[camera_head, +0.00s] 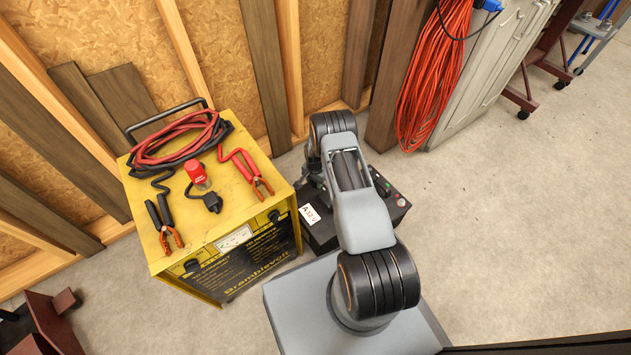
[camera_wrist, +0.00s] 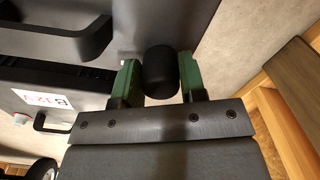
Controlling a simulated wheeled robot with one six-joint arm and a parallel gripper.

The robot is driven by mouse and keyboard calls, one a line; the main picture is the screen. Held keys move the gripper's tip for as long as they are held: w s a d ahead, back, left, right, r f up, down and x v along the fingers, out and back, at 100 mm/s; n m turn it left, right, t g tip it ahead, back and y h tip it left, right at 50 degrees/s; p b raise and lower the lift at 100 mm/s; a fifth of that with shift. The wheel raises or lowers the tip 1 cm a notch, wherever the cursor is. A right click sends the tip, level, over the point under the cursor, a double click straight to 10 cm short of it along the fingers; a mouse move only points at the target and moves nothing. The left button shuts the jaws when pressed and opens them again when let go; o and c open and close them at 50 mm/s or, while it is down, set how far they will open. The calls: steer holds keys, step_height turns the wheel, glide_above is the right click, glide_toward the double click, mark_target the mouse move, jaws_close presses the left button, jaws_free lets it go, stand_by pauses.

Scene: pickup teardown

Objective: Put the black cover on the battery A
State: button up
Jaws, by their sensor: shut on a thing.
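My gripper (camera_wrist: 161,84) has green fingers on both sides of a black cylindrical cover (camera_wrist: 161,72) and is shut on it. The cover is over or against a dark grey surface; I cannot tell whether it touches. In the head view my arm hides the gripper and the cover. A dark battery with a white label reading "A 12V", battery A (camera_head: 319,234), stands right of the yellow charger, partly hidden by my arm. In the wrist view a white label (camera_wrist: 43,101) on a dark casing seems to read "B 12".
The yellow charger (camera_head: 222,262) carries red and black cables, clamps and a red cap (camera_head: 197,173). Green and red lights (camera_head: 394,195) show on a dark box right of my arm. Wooden planks and a wall stand behind.

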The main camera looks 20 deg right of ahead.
steer(key=shift+f, duration=0.25)
steer(key=o, duration=1)
steer(key=shift+r, duration=0.2)
step_height(320, 180, up, 14)
steer(key=p, duration=0.4)
steer(key=shift+f+p, duration=0.2)
steer(key=shift+p, duration=0.2)
